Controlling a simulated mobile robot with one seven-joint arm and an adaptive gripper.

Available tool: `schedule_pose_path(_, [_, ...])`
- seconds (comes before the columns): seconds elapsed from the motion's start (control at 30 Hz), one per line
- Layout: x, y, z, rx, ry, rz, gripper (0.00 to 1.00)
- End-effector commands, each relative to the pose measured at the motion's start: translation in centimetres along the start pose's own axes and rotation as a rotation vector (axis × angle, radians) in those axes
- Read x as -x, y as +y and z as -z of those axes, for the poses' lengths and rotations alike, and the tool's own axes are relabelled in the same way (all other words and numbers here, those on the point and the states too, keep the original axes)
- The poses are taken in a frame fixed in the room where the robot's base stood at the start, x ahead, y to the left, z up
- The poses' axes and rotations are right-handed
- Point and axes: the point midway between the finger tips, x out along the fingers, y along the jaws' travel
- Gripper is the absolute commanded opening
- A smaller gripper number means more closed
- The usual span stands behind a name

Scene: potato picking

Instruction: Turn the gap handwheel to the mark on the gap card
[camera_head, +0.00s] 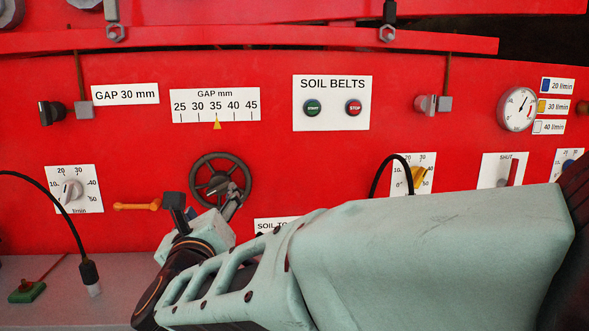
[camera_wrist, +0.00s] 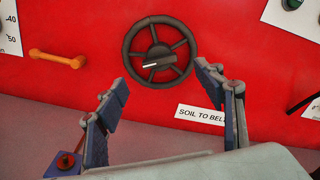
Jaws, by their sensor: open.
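The dark gap handwheel (camera_head: 219,182) is on the red panel, with spokes and a hub bar bearing a white mark. It also shows whole in the wrist view (camera_wrist: 155,58), beyond the fingertips. The gap card (camera_head: 125,94) reads "GAP 30 mm". The gap scale (camera_head: 215,105) runs from 25 to 45, and its yellow pointer (camera_head: 217,125) stands at 35. My gripper (camera_head: 205,200) is open and empty, in front of and just below the wheel. In the wrist view its fingers (camera_wrist: 162,78) are spread wide below the hub. One finger overlaps the wheel's lower right in the head view.
An orange lever (camera_head: 137,206) and a flow dial (camera_head: 73,190) are left of the wheel. A "SOIL TO BELT" label (camera_wrist: 202,114) is below right. The soil belts buttons (camera_head: 332,107) are at upper right. A cabled plug (camera_head: 91,278) stands on the grey ledge.

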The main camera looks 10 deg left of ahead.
Motion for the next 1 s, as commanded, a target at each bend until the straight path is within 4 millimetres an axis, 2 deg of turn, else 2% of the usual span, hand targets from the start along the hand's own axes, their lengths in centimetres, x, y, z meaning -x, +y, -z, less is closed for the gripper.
schedule_pose_path(0.1, [0.1, 0.1, 0.1, -0.016, -0.003, -0.005, 0.63])
schedule_pose_path(0.23, [-1.2, 0.1, 0.2, -0.02, -0.002, -0.004, 0.63])
schedule_pose_path(0.5, [-6.2, 0.2, 0.2, -0.02, -0.001, -0.005, 0.63])
schedule_pose_path(0.7, [-9.1, 0.2, 0.1, -0.019, -0.003, -0.005, 0.63])
schedule_pose_path(0.83, [-10.1, 0.2, 0.1, -0.019, -0.003, -0.005, 0.63])
schedule_pose_path(1.0, [-10.5, 0.2, 0.1, -0.019, -0.004, -0.005, 0.63])
